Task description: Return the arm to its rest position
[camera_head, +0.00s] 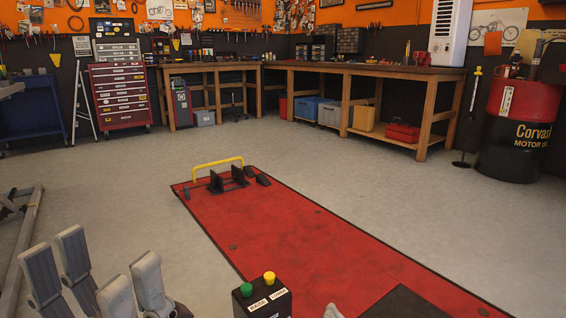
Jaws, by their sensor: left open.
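My left gripper (97,271) is at the bottom left, its grey fingers pointing up and spread apart. It is open, with nothing between the fingers. It is left of the black control box (267,303), apart from it in the picture. The box has a green button (246,290) and a yellow button (269,277), with labels that seem to read RAISE and LOWER. A small light-grey tip (333,311) at the bottom edge may be part of my right gripper; the rest is out of frame.
The red motorcycle lift (290,235) lies low on the grey floor, with a yellow bar (218,163) at its far end. A metal frame (27,235) is at the left edge. Workbenches (365,72), a red tool chest (119,95) and an oil drum (515,130) stand farther back. Open floor surrounds the lift.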

